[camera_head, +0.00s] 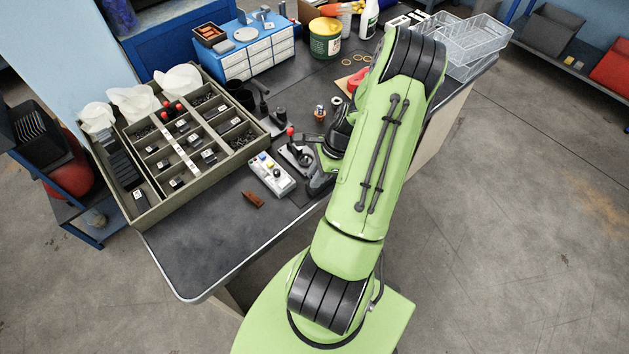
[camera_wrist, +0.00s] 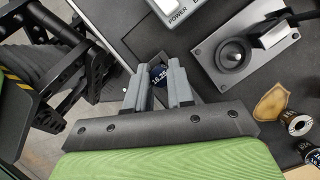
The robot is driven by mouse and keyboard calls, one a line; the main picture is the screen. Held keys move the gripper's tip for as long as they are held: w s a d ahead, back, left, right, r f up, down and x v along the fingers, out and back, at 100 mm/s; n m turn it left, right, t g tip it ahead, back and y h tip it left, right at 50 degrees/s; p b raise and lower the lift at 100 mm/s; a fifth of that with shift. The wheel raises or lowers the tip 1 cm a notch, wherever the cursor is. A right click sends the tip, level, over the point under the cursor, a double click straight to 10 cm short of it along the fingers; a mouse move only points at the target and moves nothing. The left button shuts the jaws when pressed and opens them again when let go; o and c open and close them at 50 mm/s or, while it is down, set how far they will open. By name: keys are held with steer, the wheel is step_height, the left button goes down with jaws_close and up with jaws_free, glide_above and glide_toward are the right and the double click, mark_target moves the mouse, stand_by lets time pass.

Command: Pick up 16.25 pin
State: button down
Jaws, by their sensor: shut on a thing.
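In the wrist view, the 16.25 pin (camera_wrist: 159,76) shows as a dark round end with a white "16.25" label. It sits between the two grey fingers of my gripper (camera_wrist: 158,70), which is shut on it. The rest of the pin is hidden by the fingers and the gripper body. In the head view, my gripper (camera_head: 321,178) is largely hidden by my green arm, near the bench's front edge, right of the control box. The pin cannot be made out there.
A control box marked POWER (camera_wrist: 180,8) and a black fixture with a round socket (camera_wrist: 235,52) lie close ahead. Metal pieces (camera_wrist: 297,122) and a tan piece (camera_wrist: 271,101) lie at right. A compartment tray (camera_head: 143,221) fills the bench's left; its front-left corner (camera_head: 195,260) is clear.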

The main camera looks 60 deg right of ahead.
steer(key=shift+r, duration=0.1)
step_height(320, 180, up, 10)
steer(key=p, duration=0.2)
stand_by(0.3)
